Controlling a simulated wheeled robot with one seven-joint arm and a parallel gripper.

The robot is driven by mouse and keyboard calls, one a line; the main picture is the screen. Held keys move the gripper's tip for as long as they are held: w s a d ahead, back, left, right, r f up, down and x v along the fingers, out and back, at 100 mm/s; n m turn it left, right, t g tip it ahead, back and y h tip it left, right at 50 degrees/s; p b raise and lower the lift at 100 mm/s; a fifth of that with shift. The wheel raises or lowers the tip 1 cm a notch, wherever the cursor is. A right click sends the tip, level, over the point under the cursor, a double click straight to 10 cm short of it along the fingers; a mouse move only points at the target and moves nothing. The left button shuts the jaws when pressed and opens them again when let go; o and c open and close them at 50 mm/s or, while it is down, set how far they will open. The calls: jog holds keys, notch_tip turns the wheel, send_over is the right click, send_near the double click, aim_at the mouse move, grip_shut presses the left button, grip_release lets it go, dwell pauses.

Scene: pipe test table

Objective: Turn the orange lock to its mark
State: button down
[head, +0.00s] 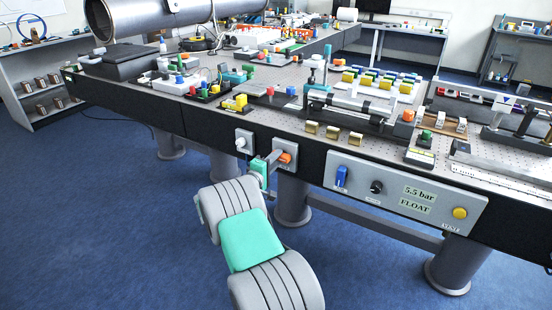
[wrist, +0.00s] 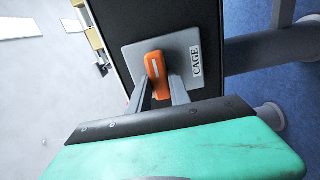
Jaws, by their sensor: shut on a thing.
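The orange lock (wrist: 155,68) is a small orange handle with a white line on it, set on a grey plate (wrist: 190,50) labelled CAGE. In the head view the orange lock (head: 286,157) is on the dark front side of the table. My gripper (wrist: 160,88) has its two grey fingers on either side of the orange handle and is shut on it. In the head view my gripper (head: 274,158) reaches the lock from the left front. I cannot make out a separate mark on the plate; the fingers hide part of it.
A grey plate with a white knob (head: 241,143) is just left of the lock. To the right is a grey panel (head: 370,207) with a blue switch (head: 341,176), a black knob (head: 376,187) and a yellow button (head: 460,213). Table legs (head: 293,200) stand below. Blue floor is open in front.

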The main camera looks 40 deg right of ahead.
jog(key=shift+n, duration=0.3)
jog(key=c, duration=1.2)
grip_release()
jog(key=v, duration=0.8)
jog(key=shift+r, duration=0.1)
